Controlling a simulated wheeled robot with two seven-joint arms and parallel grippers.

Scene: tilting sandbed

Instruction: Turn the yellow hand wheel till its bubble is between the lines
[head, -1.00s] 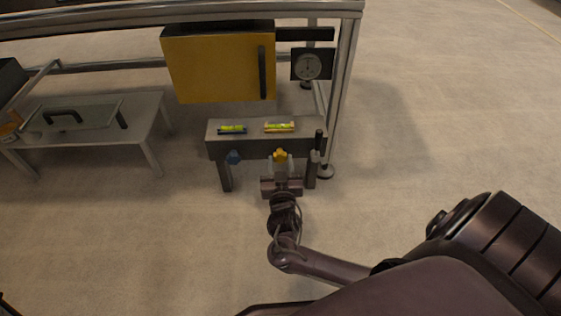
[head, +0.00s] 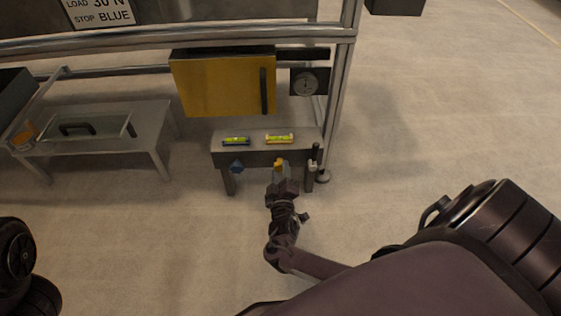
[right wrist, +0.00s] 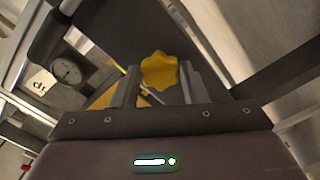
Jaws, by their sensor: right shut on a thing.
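The yellow hand wheel (head: 279,162) is on the front of a small grey bench. In the right wrist view the lobed yellow wheel (right wrist: 160,70) sits between my two fingers. My right gripper (head: 281,174) is shut on it, its body tilted in the head view. The yellow level (head: 279,139) lies on the bench top behind the wheel; its bubble is too small to place against the lines. My left gripper is not in view; a dark part of mine shows at the lower left.
A yellow panel (head: 222,85) and a dial gauge (head: 306,84) are behind. A metal post (head: 341,95) stands at right. A low table (head: 152,125) is left.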

